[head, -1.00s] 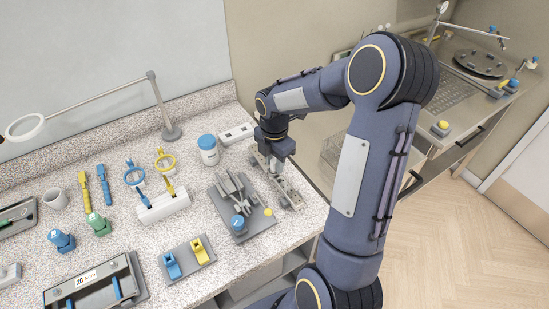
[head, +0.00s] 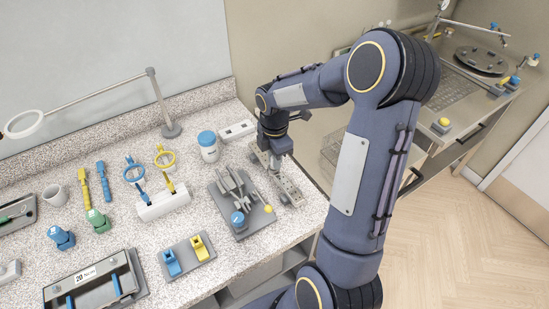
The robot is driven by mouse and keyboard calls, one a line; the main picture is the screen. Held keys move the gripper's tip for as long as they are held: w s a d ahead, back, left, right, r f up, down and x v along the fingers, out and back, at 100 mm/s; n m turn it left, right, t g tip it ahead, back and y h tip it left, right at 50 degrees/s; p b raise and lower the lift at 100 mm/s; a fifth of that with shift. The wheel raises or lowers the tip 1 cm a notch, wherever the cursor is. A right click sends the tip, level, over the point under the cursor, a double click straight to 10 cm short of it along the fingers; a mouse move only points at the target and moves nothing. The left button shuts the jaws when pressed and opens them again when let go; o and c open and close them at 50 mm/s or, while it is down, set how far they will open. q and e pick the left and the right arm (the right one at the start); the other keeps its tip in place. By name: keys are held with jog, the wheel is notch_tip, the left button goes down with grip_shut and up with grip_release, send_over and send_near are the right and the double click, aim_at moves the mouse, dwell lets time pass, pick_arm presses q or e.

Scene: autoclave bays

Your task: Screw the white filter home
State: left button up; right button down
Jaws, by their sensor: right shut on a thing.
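My right gripper (head: 276,160) points down over the grey metal manifold bar (head: 288,189) near the right end of the counter. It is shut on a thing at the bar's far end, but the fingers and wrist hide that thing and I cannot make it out. I cannot pick out the white filter for certain, nor see how it sits on any thread. The near part of the bar, with its row of holes, shows bare. My left gripper is not in view.
A blue-lidded jar (head: 208,147) and a white socket block (head: 237,131) stand behind. The counter's right edge is close to the bar.

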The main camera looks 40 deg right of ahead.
jog(key=shift+m+b, duration=0.3)
jog(key=shift+m, duration=1.4)
jog(key=shift+m, duration=1.7)
jog(key=shift+m+b, duration=0.4)
jog(key=shift+m, duration=1.3)
